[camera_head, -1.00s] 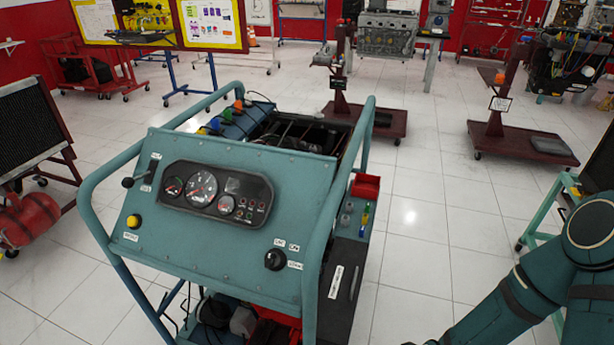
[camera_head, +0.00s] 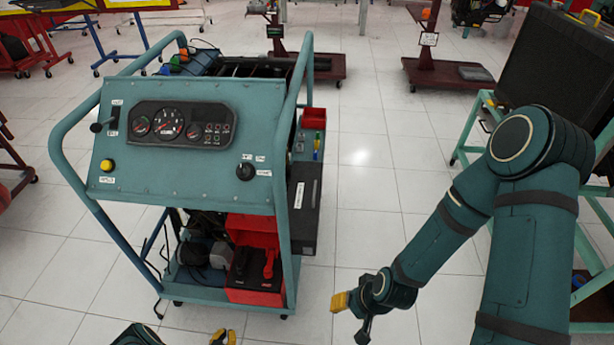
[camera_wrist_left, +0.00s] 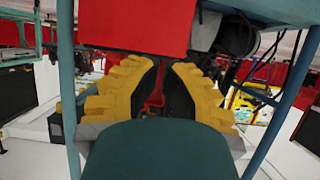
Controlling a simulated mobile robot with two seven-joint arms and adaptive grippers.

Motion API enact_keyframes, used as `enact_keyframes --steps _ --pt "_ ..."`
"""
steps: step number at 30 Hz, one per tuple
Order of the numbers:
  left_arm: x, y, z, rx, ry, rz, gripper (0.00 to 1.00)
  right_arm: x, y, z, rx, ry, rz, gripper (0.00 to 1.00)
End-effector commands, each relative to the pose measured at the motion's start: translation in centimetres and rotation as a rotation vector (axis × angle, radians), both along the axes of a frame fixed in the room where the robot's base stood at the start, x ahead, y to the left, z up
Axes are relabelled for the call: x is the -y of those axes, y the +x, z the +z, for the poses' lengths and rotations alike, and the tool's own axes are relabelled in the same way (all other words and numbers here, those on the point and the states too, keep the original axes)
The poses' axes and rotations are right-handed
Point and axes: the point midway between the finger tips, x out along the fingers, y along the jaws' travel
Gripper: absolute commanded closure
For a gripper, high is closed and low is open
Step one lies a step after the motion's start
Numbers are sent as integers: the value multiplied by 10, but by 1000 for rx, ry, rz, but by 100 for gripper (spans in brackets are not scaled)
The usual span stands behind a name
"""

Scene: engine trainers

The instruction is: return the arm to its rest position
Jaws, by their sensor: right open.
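My left gripper (camera_head: 223,338) only just shows at the bottom edge of the head view, with part of its dark arm to the left. In the left wrist view its yellow fingers (camera_wrist_left: 166,70) stand apart with nothing between them, in front of the engine trainer's lower part. My right arm comes in from the right, bent at the elbow. My right gripper (camera_head: 350,312) is open and empty, over the tiled floor to the right of the trainer.
The teal engine trainer (camera_head: 190,190) on its wheeled frame stands at left centre. A red box (camera_head: 262,285) sits on its lower shelf. A black case (camera_head: 560,60) rests on a teal stand at right. Floor between them is clear.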

Motion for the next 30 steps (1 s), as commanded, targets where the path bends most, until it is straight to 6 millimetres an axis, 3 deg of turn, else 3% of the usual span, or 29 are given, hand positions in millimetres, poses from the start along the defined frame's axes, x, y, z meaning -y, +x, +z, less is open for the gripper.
enact_keyframes --steps 1,8,12,17,23,27,30 --pt "-4 14 10 -19 -6 -1 100 0 1 1 2 0 -1 53" --pt "-4 54 49 -168 -71 15 100 0 1 0 2 0 -1 53" --pt "11 80 93 -288 -126 22 100 0 1 0 2 0 -1 53" --pt "47 93 157 -453 -197 24 100 0 1 0 2 0 -1 53" --pt "105 71 245 -667 -271 15 100 0 1 0 2 0 -1 53" --pt "143 33 304 -815 -306 6 100 0 1 0 2 0 -1 53" --pt "163 3 337 -900 -317 1 100 0 1 0 2 0 -1 53"
